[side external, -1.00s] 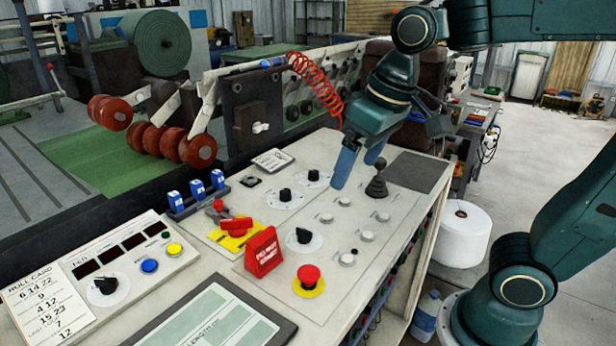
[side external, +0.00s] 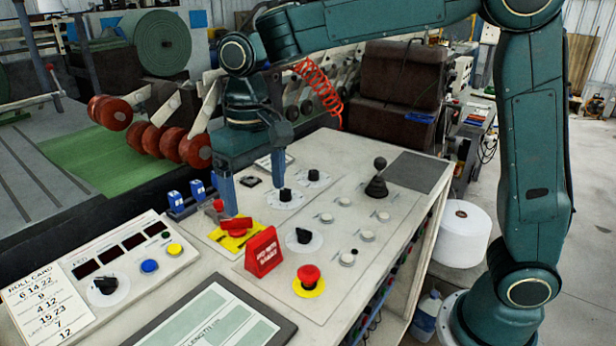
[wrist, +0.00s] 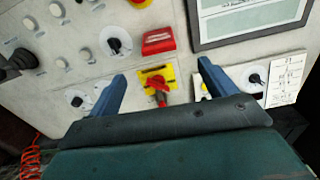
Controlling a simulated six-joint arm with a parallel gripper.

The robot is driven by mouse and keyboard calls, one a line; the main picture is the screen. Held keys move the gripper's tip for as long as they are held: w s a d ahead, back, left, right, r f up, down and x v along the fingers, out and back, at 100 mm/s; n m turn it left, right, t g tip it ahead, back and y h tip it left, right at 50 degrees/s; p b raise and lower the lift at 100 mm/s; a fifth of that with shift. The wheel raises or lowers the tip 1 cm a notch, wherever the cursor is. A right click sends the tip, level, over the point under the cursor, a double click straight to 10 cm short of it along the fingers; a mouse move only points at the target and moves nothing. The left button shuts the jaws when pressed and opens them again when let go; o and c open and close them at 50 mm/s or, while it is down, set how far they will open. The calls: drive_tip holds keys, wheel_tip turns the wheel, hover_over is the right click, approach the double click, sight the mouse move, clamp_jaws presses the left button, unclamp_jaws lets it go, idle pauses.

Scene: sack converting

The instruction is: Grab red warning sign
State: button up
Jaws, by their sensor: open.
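The red warning sign (side external: 263,252) is a small folded tent with white lettering, standing on the console panel in front of the yellow-plated red lever switch. It also shows in the wrist view (wrist: 158,41), beyond my fingertips. My gripper (side external: 255,190) is open and empty, its blue fingers pointing down over the panel, behind the sign and apart from it. In the wrist view my gripper (wrist: 162,72) has its fingers spread wide, with the red lever switch (wrist: 157,82) showing between them.
A red emergency button (side external: 308,279) on a yellow ring stands just right of the sign. A black knob (side external: 303,236) is close by. A screen (side external: 215,318) lies in front. Blue switches (side external: 186,197) and a black joystick (side external: 377,178) rise from the panel.

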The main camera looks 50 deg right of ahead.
sight(262, 249)
drive_tip(key=shift+f, duration=4.35)
drive_tip(key=shift+f, duration=0.1)
drive_tip(key=shift+d+f, duration=0.15)
drive_tip(key=shift+f, duration=2.3)
drive_tip(key=shift+c, duration=0.4)
drive_tip(key=c, duration=1)
